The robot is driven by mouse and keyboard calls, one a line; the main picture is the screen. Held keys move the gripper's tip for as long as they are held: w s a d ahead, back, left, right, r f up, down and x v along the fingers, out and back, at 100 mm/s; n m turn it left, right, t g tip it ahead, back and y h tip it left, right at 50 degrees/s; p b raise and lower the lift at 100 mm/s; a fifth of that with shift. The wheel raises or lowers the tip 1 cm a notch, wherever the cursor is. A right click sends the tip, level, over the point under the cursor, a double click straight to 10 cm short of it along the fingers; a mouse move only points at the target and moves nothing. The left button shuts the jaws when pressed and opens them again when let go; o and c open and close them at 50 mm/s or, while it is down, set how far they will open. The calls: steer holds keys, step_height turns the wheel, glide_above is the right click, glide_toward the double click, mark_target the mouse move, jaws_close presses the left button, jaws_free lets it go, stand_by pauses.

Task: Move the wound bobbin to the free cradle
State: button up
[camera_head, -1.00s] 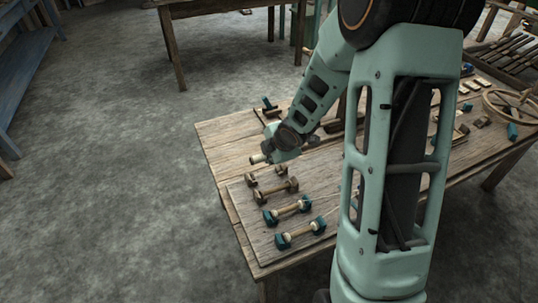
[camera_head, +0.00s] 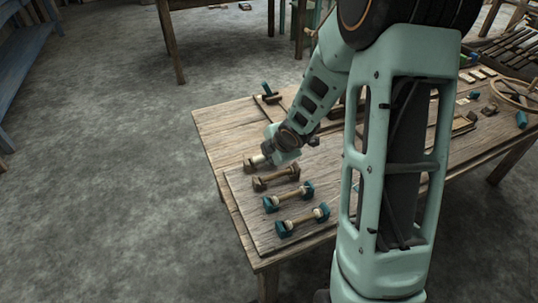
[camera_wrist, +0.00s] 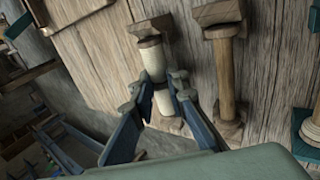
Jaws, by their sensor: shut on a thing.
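The wound bobbin (camera_wrist: 151,58), wrapped in cream thread, is between the fingers of my gripper (camera_wrist: 156,88). My gripper is shut on it around the middle. In the head view, my gripper (camera_head: 268,157) is low over the far end of the cradle board, and the bobbin's cream end (camera_head: 258,160) shows. The brown wooden cradle (camera_wrist: 152,27) lies under the bobbin, with an end block at each end of it. The same cradle (camera_head: 249,166) is partly hidden by my gripper in the head view. I cannot tell whether the bobbin rests in the blocks.
Beside it, a brown cradle (camera_head: 276,178) holds a bare wooden bobbin (camera_wrist: 224,80). Two teal cradles (camera_head: 270,204) with bobbins stand nearer on the board (camera_head: 245,205). A teal-ended tool (camera_head: 266,88) lies behind my gripper. A wooden hoop (camera_head: 510,92) is at the table's right.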

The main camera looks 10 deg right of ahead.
steer(key=o, duration=0.9)
steer(key=shift+v, duration=5.9)
steer(key=shift+s+d, duration=0.1)
steer(key=shift+d, duration=0.1)
